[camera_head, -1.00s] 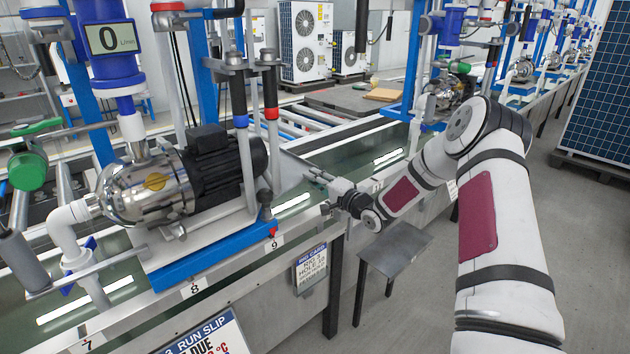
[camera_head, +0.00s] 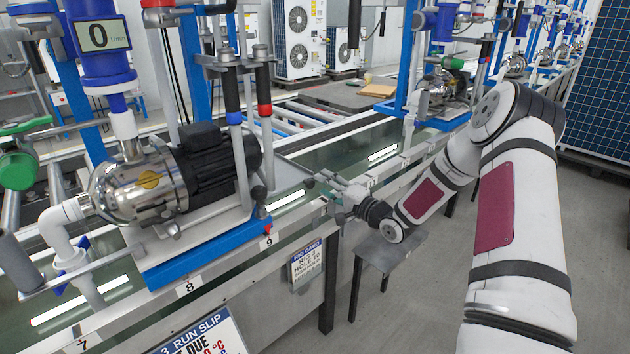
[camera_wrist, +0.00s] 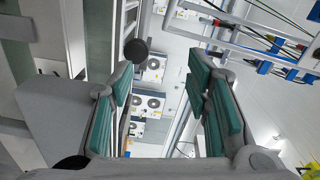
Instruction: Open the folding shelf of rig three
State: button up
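My gripper (camera_head: 322,181) is at the front edge of the bench, right of the pump with the display reading 0. In the wrist view its teal-padded fingers (camera_wrist: 165,92) stand apart with nothing between them. A dark round knob (camera_wrist: 135,51) shows just beyond the left finger, apart from the pads as far as I can see. A flat grey panel (camera_wrist: 62,118) lies left of the fingers. I cannot tell whether it is the folding shelf.
The pump (camera_head: 150,185) stands on a blue-edged base left of my gripper. A small grey plate on legs (camera_head: 400,255) is in front of the bench, below my arm. A run slip sign (camera_head: 200,338) is at the bottom. The aisle floor at right is clear.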

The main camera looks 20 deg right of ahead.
jog(key=shift+v, duration=2.3)
